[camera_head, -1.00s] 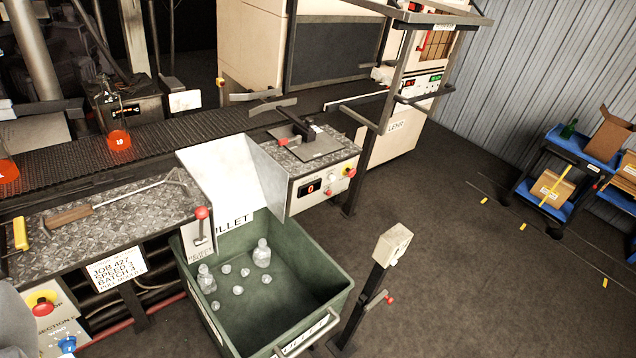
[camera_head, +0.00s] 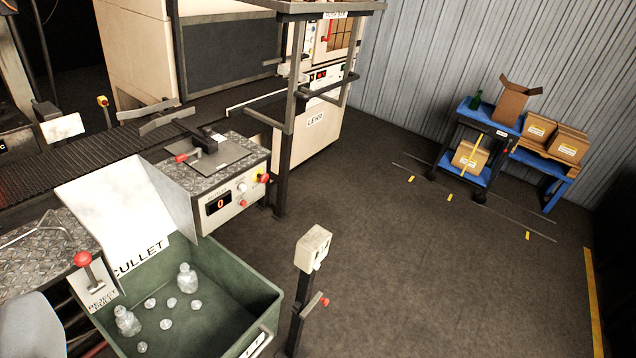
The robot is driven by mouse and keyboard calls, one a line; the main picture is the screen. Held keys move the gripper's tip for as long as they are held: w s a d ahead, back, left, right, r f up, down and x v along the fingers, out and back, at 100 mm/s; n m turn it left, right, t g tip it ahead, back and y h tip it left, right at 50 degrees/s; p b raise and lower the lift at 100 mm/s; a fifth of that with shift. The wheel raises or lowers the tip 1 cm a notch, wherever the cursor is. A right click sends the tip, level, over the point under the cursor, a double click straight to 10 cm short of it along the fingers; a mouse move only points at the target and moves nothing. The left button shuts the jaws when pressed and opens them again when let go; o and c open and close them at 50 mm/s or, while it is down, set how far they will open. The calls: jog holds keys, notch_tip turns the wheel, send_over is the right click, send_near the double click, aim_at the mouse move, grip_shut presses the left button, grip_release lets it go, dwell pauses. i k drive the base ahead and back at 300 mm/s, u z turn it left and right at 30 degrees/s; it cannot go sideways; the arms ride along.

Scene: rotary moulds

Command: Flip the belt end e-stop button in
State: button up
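A red e-stop button on a yellow base (camera_head: 264,178) sits on the right end of the control box front (camera_head: 236,198), at the end of the conveyor belt. The box also has a small display reading 0 and a pale round knob. A second red and yellow button (camera_head: 103,101) stands on a post at the far side of the belt (camera_head: 60,165). No label tells which one is named belt end. At this size I cannot tell whether either button is pressed. My gripper is not in view.
A green cullet bin (camera_head: 215,325) with bottles and glass lumps stands in front of the box. A post with a pale box (camera_head: 314,248) and red-knobbed lever stands right of it. A metal frame (camera_head: 285,150) rises beside the box. Open floor lies right, before a blue cart (camera_head: 470,172).

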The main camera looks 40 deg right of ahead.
aim_at(264, 178)
jog(key=z, duration=0.8)
jog(key=k, duration=1.3)
jog(key=u, duration=0.6)
jog(key=i, duration=2.4)
jog(key=z, duration=0.5)
